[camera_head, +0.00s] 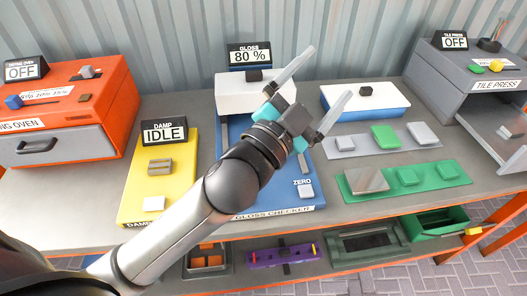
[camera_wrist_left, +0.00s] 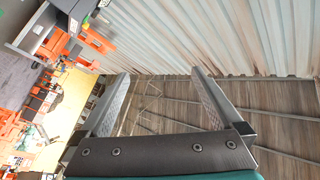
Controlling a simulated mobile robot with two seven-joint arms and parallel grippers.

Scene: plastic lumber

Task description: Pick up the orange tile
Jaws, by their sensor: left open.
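Small orange pieces (camera_head: 214,260), which look like tiles, lie in a dark divided tray (camera_head: 188,270) on the lower shelf; I cannot tell how many. My left gripper (camera_head: 322,82) is open and empty, raised over the gloss checker (camera_head: 225,150), far above and to the right of that tray. In the left wrist view the two fingers (camera_wrist_left: 158,92) are spread apart with only the corrugated wall and planks beyond them. My right gripper is not in view.
The bench holds an orange oven (camera_head: 70,150), a yellow damp unit (camera_head: 182,185), green and grey plates (camera_head: 350,203) and a grey tile press (camera_head: 430,80). A purple holder (camera_head: 262,257) and green bins (camera_head: 412,226) sit on the lower shelf.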

